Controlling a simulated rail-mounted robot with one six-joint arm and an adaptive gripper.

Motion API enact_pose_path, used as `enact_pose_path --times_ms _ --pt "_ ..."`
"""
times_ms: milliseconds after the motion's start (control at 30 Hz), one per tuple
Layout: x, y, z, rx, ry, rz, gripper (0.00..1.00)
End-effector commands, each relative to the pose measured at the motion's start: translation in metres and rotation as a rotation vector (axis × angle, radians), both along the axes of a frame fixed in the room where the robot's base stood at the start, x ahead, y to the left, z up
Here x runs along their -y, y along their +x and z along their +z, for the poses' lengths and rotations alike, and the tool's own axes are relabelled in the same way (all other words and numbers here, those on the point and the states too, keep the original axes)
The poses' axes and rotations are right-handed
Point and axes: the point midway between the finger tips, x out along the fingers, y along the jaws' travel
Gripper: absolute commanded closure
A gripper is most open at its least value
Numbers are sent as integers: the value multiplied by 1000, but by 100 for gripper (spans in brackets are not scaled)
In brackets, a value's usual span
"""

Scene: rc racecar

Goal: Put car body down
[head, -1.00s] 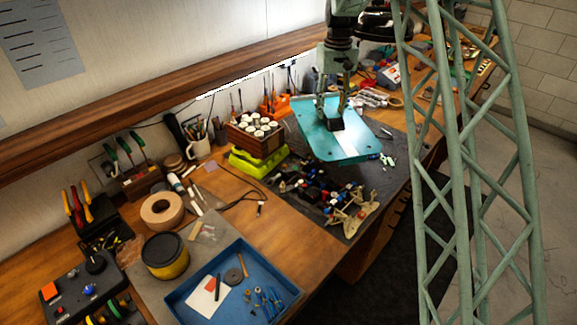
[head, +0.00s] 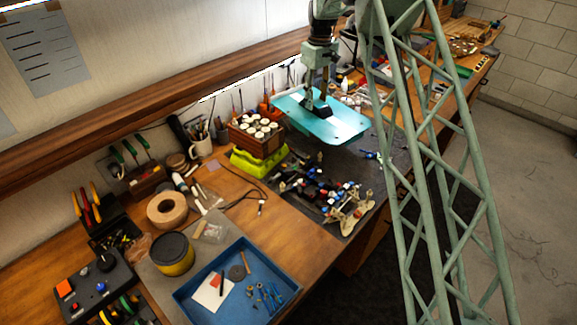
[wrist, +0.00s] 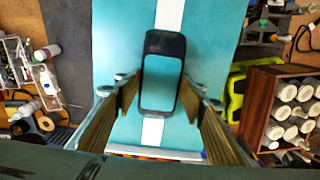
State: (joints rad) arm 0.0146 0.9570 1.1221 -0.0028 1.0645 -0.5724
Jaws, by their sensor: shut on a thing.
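The car body (head: 345,124) is a flat teal shell with a white stripe and a dark-framed cabin. My gripper (head: 318,106) is shut on its raised cabin and holds the shell above the back of the bench, near the battery box. In the wrist view, the two fingers (wrist: 163,92) stand on either side of the dark cabin frame (wrist: 163,72), and the teal shell (wrist: 115,60) spreads out beneath. The car chassis (head: 322,190), with wheels or small coloured parts, sits on the dark mat (head: 385,155) in front of the shell.
A blue tray (head: 285,312), a tape roll (head: 167,210) and a yellow tin (head: 172,254) occupy the near bench.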

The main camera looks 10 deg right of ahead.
Motion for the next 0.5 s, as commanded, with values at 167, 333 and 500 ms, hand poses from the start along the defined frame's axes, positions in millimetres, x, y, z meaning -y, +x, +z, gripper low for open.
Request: enact_pose_path --times_ms 167,333,500 --pt "-8 16 0 1 1 79 73" --pt "-13 26 -3 2 2 134 73" --pt "-15 31 -5 2 2 160 73"
